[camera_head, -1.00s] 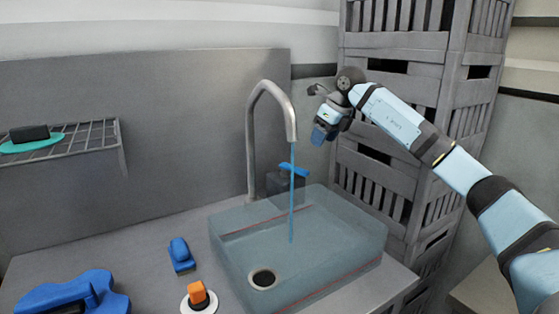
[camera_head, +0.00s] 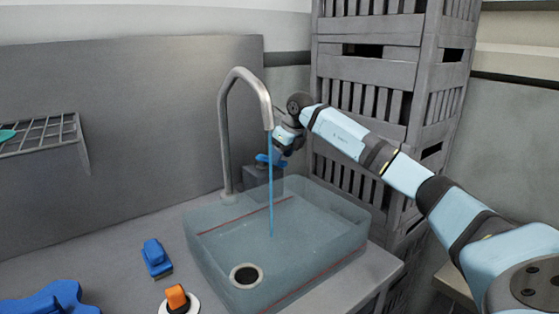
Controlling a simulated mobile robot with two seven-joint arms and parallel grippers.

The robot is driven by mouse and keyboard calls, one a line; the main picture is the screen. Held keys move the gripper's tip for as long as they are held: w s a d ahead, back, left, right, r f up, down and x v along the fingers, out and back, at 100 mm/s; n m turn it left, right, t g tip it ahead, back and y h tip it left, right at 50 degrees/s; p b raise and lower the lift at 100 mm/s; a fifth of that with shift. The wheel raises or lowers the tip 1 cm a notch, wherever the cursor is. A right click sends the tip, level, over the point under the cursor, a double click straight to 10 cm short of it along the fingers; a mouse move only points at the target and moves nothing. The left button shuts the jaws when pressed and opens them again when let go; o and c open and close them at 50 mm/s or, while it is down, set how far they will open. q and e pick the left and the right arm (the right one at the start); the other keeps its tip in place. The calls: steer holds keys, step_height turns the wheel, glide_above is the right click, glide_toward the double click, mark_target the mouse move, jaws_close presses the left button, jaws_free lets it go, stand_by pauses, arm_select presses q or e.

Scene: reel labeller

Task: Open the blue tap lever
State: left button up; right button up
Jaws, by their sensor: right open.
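The blue tap lever (camera_head: 263,160) sits on a dark grey block (camera_head: 257,178) behind the sink, beside the tall curved tap (camera_head: 225,120). A thin blue stream (camera_head: 271,195) runs from the spout down into the translucent sink (camera_head: 325,243). My right gripper (camera_head: 276,157) is open at the lever, reaching down from the right. It partly covers the lever, and I cannot tell whether the fingers touch it. My left gripper is out of view.
A stack of grey crates (camera_head: 378,52) stands behind my right arm. A blue brush-like item (camera_head: 156,257), an orange-topped item (camera_head: 177,298) and a larger blue object (camera_head: 48,301) lie left of the sink. A wire rack (camera_head: 42,135) is on the back wall.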

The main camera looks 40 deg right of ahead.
steer(key=shift+x, duration=0.8)
jaws_close()
